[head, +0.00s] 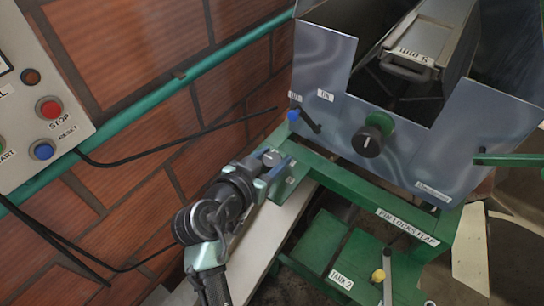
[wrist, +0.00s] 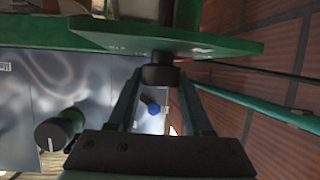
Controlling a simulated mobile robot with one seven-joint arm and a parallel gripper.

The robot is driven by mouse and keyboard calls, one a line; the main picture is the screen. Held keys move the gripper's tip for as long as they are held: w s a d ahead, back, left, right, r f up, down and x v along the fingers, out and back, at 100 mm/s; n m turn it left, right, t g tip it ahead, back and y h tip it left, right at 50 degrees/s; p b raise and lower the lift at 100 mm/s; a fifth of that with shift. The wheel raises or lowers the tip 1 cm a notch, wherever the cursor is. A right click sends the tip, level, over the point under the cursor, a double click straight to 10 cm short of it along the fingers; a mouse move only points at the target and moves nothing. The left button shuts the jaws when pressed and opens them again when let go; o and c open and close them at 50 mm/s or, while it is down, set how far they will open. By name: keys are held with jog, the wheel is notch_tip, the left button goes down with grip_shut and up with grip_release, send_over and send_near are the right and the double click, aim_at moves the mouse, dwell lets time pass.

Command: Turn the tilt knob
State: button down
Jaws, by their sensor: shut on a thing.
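My gripper (wrist: 160,82) is shut on a small dark round knob (wrist: 161,73) at the side of a green frame beam (wrist: 190,42). I cannot read a label that names it as the tilt knob. In the head view my gripper (head: 278,168) is at the left end of the green frame, and the held knob is hidden there. A larger black knob with a white mark and green base (head: 372,135) is on the grey metal panel, apart from my gripper. It also shows in the wrist view (wrist: 55,133).
A blue-tipped lever (head: 304,120) stands just above my gripper. A control box with a red stop button (head: 50,108) hangs on the brick wall at left. A yellow-knobbed lever (head: 379,276) and green plates are below right. A green pipe runs along the wall.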

jog(key=n+y+p, duration=0.2)
jog(key=n+t+y+p, duration=0.1)
jog(key=y+p, duration=0.1)
jog(key=shift+d+r+n, duration=0.1)
jog(key=shift+r+n, duration=0.1)
jog(key=shift+n, duration=0.2)
jog(key=n+y+p, duration=0.1)
jog(key=n+y, duration=0.1)
jog(key=y, duration=0.1)
jog(key=shift+f+t, duration=0.1)
jog(key=shift+t, duration=0.3)
jog(key=n+y+b, duration=0.1)
jog(key=n+y, duration=0.1)
jog(key=n+y+b, duration=0.1)
jog(key=shift+f+g+b, duration=0.3)
jog(key=shift+b, duration=0.05)
jog(key=n+y+b, duration=0.2)
jog(key=shift+g+b, duration=0.3)
jog(key=shift+b, duration=0.1)
jog(key=shift+r+n+g+y+b, duration=0.15)
jog(key=shift+n+g+y+b, duration=0.25)
jog(key=shift+n+y+b, duration=0.25)
